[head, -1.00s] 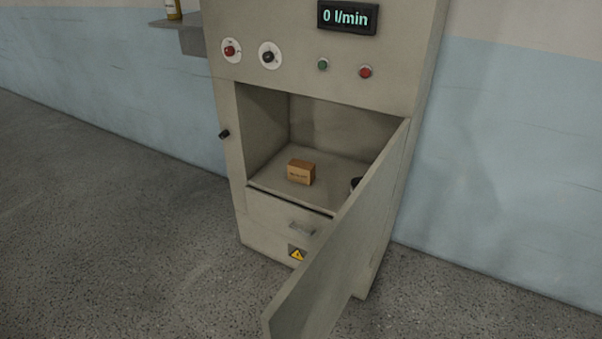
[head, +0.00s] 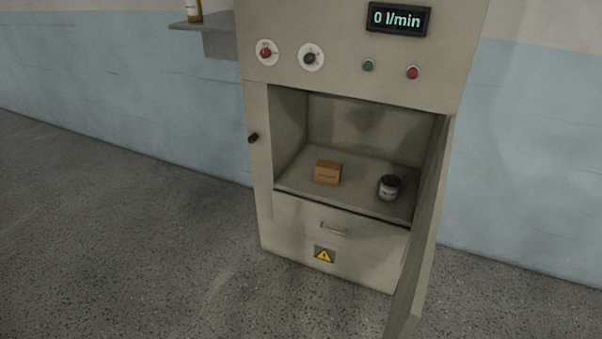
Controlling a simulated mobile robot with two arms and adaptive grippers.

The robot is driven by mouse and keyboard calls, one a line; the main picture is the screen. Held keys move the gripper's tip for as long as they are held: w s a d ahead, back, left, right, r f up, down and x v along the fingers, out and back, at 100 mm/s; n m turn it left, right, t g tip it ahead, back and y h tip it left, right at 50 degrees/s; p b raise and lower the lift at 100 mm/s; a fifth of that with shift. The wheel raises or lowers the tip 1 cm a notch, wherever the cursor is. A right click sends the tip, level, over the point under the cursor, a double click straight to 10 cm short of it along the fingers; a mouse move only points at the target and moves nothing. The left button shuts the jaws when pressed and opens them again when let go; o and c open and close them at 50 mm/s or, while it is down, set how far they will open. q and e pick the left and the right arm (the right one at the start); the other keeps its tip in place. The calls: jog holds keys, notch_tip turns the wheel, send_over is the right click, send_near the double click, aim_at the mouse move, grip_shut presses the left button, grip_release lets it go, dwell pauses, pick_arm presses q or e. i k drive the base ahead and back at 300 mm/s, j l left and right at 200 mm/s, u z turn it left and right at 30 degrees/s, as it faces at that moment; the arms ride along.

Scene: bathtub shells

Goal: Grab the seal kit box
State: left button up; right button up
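A small brown cardboard box (head: 327,173), likely the seal kit box, sits upright on the floor of the open compartment in the grey cabinet (head: 350,60). Dark print shows on its front face but is too small to read. Nothing stands in front of it. Neither of my grippers is in the head view.
A small grey can (head: 389,188) with a dark top stands right of the box. The cabinet door (head: 428,235) hangs open on the right. A closed drawer (head: 335,228) lies below. A wall shelf (head: 205,24) holds a bottle (head: 194,10). The floor at left is clear.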

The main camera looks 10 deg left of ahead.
aim_at(329, 172)
jog(key=i+j, duration=0.15)
jog(key=j, duration=0.25)
jog(key=i+j, duration=0.15)
jog(key=j, duration=0.2)
jog(key=i+j, duration=0.15)
jog(key=j, duration=0.25)
jog(key=i+j, duration=0.2)
jog(key=j, duration=0.2)
jog(key=i+j, duration=0.15)
jog(key=j, duration=0.2)
